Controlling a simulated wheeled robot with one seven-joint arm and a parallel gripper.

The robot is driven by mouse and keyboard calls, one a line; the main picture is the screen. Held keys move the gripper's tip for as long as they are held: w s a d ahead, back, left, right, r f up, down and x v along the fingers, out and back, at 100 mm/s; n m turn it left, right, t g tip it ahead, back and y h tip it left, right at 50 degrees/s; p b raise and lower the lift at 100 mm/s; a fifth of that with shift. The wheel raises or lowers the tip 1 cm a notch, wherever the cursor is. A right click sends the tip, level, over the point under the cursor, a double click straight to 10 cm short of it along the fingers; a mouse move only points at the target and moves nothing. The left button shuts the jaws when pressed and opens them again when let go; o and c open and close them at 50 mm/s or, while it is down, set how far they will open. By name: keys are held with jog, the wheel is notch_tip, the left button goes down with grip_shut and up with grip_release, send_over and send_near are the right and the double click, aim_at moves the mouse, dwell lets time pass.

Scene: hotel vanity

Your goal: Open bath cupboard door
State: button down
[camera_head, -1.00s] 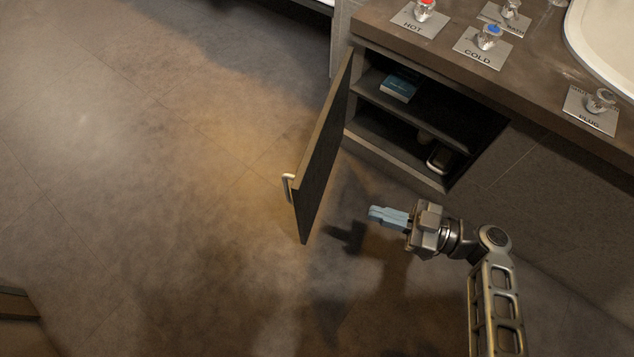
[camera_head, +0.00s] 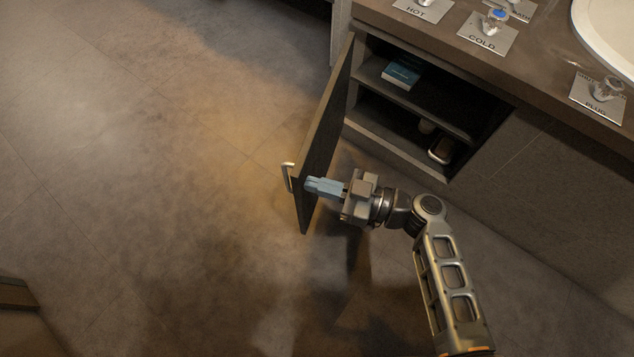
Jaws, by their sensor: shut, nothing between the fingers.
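The bath cupboard door (camera_head: 325,125) stands swung wide out from the vanity, hinged at its far left side. A pale metal handle (camera_head: 287,177) is on its outer face near the free edge. My gripper (camera_head: 309,185) is shut and empty. Its blue fingers point left at the inner face of the door, close to the free edge; they look at or very near the panel, but I cannot tell whether they touch. The cupboard interior (camera_head: 440,100) is exposed, with a shelf across it.
A blue book (camera_head: 402,72) lies on the shelf, and small items (camera_head: 440,149) sit in the lower compartment. The countertop (camera_head: 540,75) with labelled taps and a white basin (camera_head: 605,35) is above. The floor (camera_head: 140,200) left of the door is clear.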

jog(key=shift+w+a, duration=0.1)
jog(key=shift+a, duration=0.2)
jog(key=shift+a, duration=0.1)
